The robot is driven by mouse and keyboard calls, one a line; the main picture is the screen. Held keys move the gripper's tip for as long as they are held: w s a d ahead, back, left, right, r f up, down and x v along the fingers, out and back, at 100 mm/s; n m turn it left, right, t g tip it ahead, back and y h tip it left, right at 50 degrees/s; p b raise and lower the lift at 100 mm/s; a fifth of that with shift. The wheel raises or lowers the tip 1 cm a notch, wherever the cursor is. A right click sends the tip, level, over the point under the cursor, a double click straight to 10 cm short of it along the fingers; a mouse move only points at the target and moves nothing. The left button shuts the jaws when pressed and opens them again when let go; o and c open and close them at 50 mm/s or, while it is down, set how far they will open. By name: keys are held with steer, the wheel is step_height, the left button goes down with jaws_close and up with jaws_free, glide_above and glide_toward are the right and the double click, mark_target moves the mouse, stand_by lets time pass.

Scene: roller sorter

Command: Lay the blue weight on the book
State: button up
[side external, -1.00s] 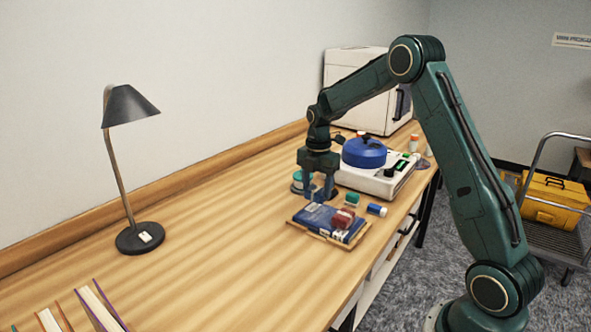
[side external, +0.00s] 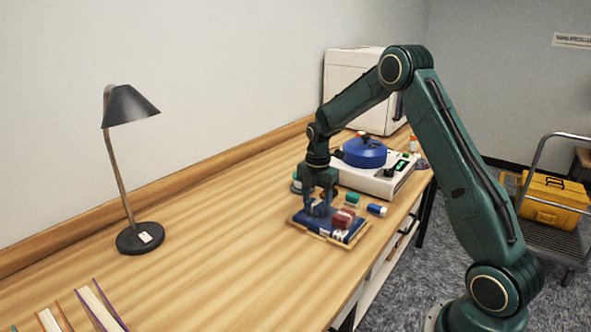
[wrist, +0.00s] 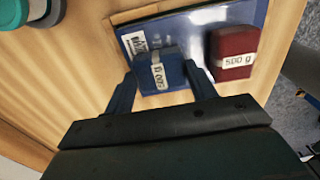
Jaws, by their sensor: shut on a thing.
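My gripper (side external: 319,204) is over the left part of the blue book (side external: 335,233). In the wrist view its two fingers (wrist: 163,72) are shut on the sides of the blue weight (wrist: 168,78), which has a pale label. The blue weight also shows, small, between the fingers in the side view (side external: 315,209). It is over the book's near-left part in the wrist view, at or just above the cover; I cannot tell if it touches. A red weight (side external: 343,218) marked 500 g lies on the book beside it, apart from my gripper, and shows in the wrist view (wrist: 233,45).
The book lies on a thin wooden board (side external: 345,246). A green item (side external: 352,199) and a blue-and-white item (side external: 376,210) lie behind it. A white machine with a blue lid (side external: 365,153) stands beyond. A lamp (side external: 140,238) stands left; the table between is clear.

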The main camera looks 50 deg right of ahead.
mark_target(316, 203)
steer(key=shift+f, duration=0.15)
steer(key=o, duration=1.3)
steer(key=shift+o, duration=0.2)
step_height(316, 203, up, 12)
steer(key=shift+r, duration=0.2)
